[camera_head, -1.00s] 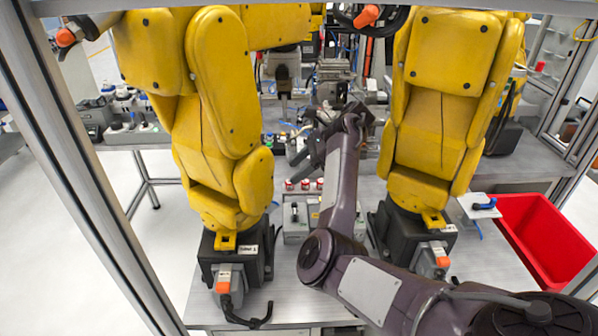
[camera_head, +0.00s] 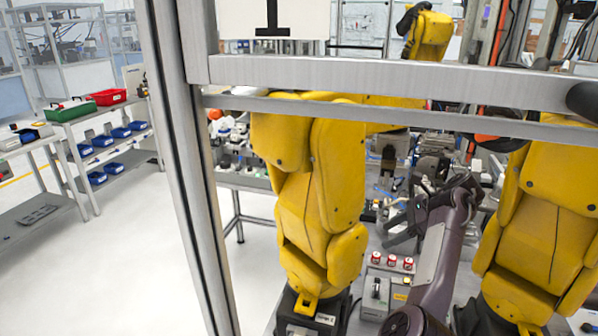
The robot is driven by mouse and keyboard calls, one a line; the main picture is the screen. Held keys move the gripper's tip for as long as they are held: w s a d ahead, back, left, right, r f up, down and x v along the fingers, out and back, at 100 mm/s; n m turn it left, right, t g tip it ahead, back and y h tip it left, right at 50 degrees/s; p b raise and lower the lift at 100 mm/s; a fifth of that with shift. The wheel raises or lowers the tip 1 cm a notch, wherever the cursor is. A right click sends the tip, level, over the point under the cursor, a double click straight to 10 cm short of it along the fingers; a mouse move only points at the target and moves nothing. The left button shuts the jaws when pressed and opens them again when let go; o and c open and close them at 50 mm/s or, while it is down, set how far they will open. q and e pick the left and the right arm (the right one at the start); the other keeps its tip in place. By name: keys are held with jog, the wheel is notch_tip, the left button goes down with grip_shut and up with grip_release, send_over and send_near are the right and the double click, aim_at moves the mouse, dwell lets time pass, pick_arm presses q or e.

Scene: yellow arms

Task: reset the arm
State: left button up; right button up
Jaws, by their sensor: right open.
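My right arm (camera_head: 436,272), dark purple-brown with a pale panel, reaches up from the bottom into the space between two yellow robot arms. Its gripper (camera_head: 391,229) is at the far end, with its dark fingers apart and pointing left. Nothing shows between the fingers. The gripper is above the bench, behind and above several red-capped items (camera_head: 391,261). My left arm and gripper are not in view.
One yellow arm (camera_head: 308,215) stands left of my arm, another (camera_head: 545,215) right. A metal frame post (camera_head: 180,170) and crossbar (camera_head: 390,82) stand in front. Clear floor (camera_head: 110,260) lies left, with a shelf rack (camera_head: 105,150) of coloured bins beyond.

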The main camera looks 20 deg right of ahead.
jog(key=s+d+f+n+g+h, duration=0.1)
jog(key=s+f+n+g+h, duration=0.1)
jog(key=s+f+n+h, duration=0.8)
jog(key=s+a+f+n+t+y, duration=0.1)
jog(key=s+a+f+n+y, duration=0.15)
jog(key=s+a+n, duration=1.55)
jog(key=s+a+f+m+g+b, duration=0.1)
jog(key=s+f+b, duration=0.1)
jog(key=f, duration=1.6)
jog(key=s+a+f+m+b, duration=0.1)
jog(key=s+f+b, duration=0.15)
jog(key=f, duration=1.55)
jog(key=s+d+f+g+b, duration=0.1)
jog(key=s+d+f+b, duration=0.1)
jog(key=s+f, duration=1.7)
jog(key=shift+s+d+f+n+g+b, duration=0.15)
jog(key=shift+d+f+n+g+b, duration=0.2)
jog(key=shift+d+f, duration=0.2)
